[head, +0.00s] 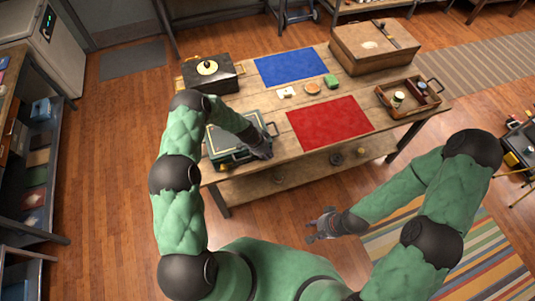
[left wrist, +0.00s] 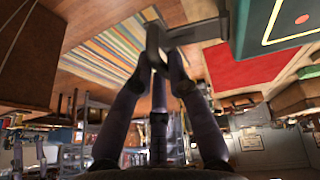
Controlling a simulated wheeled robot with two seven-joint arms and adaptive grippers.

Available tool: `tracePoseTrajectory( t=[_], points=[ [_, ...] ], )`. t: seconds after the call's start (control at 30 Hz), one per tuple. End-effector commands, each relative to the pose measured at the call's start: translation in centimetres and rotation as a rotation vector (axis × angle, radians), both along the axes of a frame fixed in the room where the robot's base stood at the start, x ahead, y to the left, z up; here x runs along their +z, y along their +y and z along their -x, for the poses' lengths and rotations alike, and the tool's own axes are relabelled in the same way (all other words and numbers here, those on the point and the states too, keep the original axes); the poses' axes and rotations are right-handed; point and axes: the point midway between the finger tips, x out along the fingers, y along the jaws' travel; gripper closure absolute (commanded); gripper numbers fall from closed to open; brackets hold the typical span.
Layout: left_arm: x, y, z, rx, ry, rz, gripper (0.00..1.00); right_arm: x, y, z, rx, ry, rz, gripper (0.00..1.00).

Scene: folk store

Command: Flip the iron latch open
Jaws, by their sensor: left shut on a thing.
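A dark green case (head: 225,160) with a pale yellow line on it lies at the near left of the table. Its green surface (left wrist: 285,18) is at the top right of the left wrist view. My left gripper (head: 263,150) is at the case's right front corner in the head view. In the left wrist view its fingers (left wrist: 158,68) close on the end of a dark iron latch (left wrist: 178,36) that sticks out beside the case. The hand hides the latch in the head view. My right gripper (head: 322,228) is empty, fingers spread, in front of the table.
The wooden table (head: 285,148) also holds a red mat (head: 330,122), a blue mat (head: 290,66), a black box (head: 208,74), a wooden chest (head: 375,50) and a tray (head: 430,110). A striped rug (head: 440,255) lies on the floor at right.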

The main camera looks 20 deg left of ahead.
Motion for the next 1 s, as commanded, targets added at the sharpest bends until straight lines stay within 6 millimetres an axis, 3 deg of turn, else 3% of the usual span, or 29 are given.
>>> tracePoseTrajectory(
  t=[0.7, 0.73, 0.8, 1.0],
  points=[
    [0.35, 0.13, -0.24, 0.002, 0.043, 0.031, 1.00, 0.56, 0.00, 0.01, 0.000, 0.000, 0.000, 0.60],
    [0.36, 0.12, -0.24, 0.002, 0.043, 0.031, 0.77, 0.56, 0.00, 0.01, 0.000, 0.000, 0.000, 0.60],
    [0.36, 0.12, -0.24, 0.002, 0.043, 0.031, 0.58, 0.56, 0.00, 0.01, 0.000, 0.000, 0.000, 0.60],
    [0.34, 0.12, -0.23, 0.002, 0.043, 0.031, 0.58, 0.56, 0.00, 0.01, 0.000, 0.000, 0.000, 0.60]
  ],
)
